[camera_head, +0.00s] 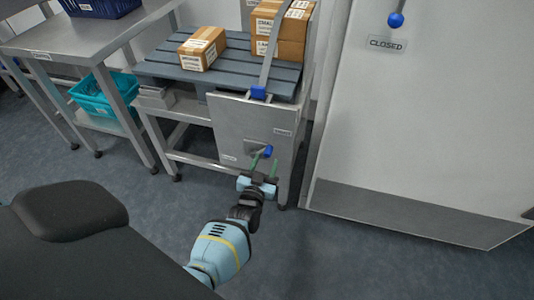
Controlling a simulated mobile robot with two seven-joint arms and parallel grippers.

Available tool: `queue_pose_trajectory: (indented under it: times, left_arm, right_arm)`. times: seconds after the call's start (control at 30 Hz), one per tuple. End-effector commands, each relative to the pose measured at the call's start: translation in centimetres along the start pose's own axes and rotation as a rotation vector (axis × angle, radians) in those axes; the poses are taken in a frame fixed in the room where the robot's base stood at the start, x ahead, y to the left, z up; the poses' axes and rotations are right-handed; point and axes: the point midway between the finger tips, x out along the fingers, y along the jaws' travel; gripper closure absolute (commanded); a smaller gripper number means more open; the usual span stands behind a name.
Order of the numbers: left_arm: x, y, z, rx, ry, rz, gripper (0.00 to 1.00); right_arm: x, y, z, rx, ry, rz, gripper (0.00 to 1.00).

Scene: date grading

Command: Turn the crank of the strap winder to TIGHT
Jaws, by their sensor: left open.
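The strap winder's grey panel (228,120) is on the front of the slatted bench. Its crank has a blue knob (268,150) low on the panel. Small labels sit at the panel's upper right and lower left, too small to read. A grey strap (267,62) runs up from a blue fitting (258,92) at the panel's top towards the cartons. My left gripper (264,161) is open, its two green fingers pointing at the panel just below the knob. Whether the fingers touch the crank is unclear. My right gripper is out of view.
Cartons (201,48) stand on the slatted bench top (160,68). A steel table (70,38) with a teal basket (92,97) below is at left. A white door marked CLOSED (430,110) stands at right. The floor in front is clear.

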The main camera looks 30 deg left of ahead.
Motion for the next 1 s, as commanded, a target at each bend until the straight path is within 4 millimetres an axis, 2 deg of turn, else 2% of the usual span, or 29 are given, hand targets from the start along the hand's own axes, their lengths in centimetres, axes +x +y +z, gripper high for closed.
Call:
queue_pose_trajectory:
  times: [0.2,0.83,0.93,1.0]
  left_arm:
    - [-2.0,0.1,0.0,0.0,-0.001,0.001,0.55]
    - [-2.5,-0.1,0.3,0.003,-0.007,0.003,0.55]
    - [-4.0,-0.6,1.5,0.016,-0.036,0.019,0.55]
    - [-5.9,-1.2,2.8,0.032,-0.074,0.042,0.55]
  right_arm:
    - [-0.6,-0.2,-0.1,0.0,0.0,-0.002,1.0]
    - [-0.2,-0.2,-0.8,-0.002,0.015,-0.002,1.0]
    - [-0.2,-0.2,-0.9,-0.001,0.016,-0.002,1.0]
    - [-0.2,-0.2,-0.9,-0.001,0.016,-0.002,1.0]
